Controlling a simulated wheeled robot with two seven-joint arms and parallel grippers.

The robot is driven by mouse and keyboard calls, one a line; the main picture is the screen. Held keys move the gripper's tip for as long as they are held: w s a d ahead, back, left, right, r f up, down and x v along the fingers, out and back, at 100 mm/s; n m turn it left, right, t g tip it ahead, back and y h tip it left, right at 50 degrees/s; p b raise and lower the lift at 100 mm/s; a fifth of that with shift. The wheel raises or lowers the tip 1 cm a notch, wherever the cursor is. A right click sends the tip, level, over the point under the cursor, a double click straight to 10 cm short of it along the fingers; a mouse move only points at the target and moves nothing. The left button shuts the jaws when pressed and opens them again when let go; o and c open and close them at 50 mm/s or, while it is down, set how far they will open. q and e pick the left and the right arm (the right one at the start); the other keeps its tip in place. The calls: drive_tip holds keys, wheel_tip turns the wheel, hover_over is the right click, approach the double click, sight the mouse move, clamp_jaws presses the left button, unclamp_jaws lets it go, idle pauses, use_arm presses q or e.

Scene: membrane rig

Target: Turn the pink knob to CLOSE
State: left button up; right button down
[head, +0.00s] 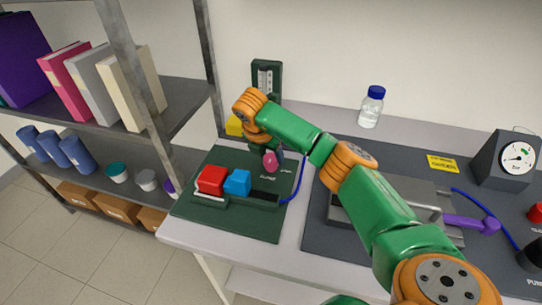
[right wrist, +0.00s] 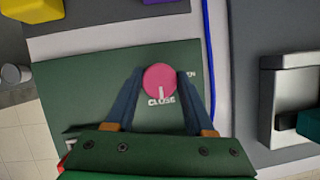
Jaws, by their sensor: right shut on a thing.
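The pink knob (head: 270,160) is on the dark green board (head: 215,226) at the left of the bench. In the right wrist view the round pink knob (right wrist: 160,76) has a white line pointing down at the printed word CLOSE. A second label to its right is partly hidden by a finger; only its last letters show. My right gripper (right wrist: 160,74) is shut on the knob, one finger on each side. In the head view my right gripper (head: 268,150) is largely hidden by its own wrist. My left gripper is not in view.
A red block (head: 211,180) and a blue block (head: 237,183) sit on the board near the knob. A blue tube (head: 298,182) runs along its right edge. A bottle (head: 371,107), gauge (head: 517,155) and purple handle (head: 468,224) stand to the right. A shelf (head: 185,105) is left.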

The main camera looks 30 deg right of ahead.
idle(0.3)
drive_tip(key=shift+c, duration=1.3)
unclamp_jaws()
drive_tip(key=v, duration=0.7)
drive_tip(key=shift+b, duration=0.4)
drive_tip(key=shift+r, duration=0.15)
